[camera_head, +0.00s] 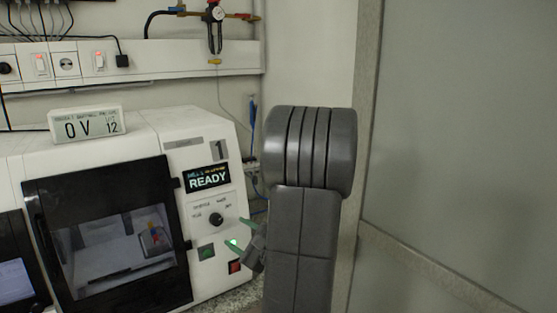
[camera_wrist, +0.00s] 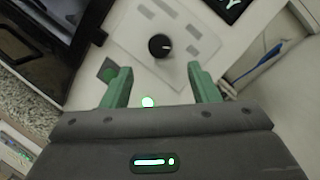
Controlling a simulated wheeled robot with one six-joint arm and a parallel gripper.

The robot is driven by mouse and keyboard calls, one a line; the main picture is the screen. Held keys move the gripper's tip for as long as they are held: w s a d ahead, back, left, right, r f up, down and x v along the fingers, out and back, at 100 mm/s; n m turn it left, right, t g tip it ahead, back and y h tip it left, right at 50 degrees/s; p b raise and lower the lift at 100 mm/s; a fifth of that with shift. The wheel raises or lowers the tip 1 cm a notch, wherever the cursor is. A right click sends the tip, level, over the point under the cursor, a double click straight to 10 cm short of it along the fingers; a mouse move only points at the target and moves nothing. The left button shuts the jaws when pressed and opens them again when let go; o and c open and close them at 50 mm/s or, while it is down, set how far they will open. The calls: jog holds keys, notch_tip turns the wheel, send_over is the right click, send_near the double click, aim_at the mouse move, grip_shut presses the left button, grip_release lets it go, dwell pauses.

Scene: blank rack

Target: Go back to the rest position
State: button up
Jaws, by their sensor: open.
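My gripper (camera_wrist: 160,88) shows in the wrist view with its two green fingers spread apart and nothing between them. It faces the control panel of a white machine (camera_head: 200,135), near a black knob (camera_wrist: 160,45) and a lit green light (camera_wrist: 148,101). In the head view my gripper (camera_head: 236,235) is partly hidden behind my dark grey arm, just in front of the panel's lower right part. I cannot tell whether the fingers touch the panel.
The machine's screen (camera_head: 208,178) reads READY. Its dark-framed door (camera_head: 105,235) looks shut, with a small coloured object (camera_head: 155,238) behind the window. A display box (camera_head: 87,124) stands on top. A grey panel (camera_head: 460,130) fills the right side. A blue pen-like item (camera_wrist: 265,62) hangs beside the machine.

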jog(key=shift+b+v, duration=0.45)
jog(key=shift+v, duration=2.4)
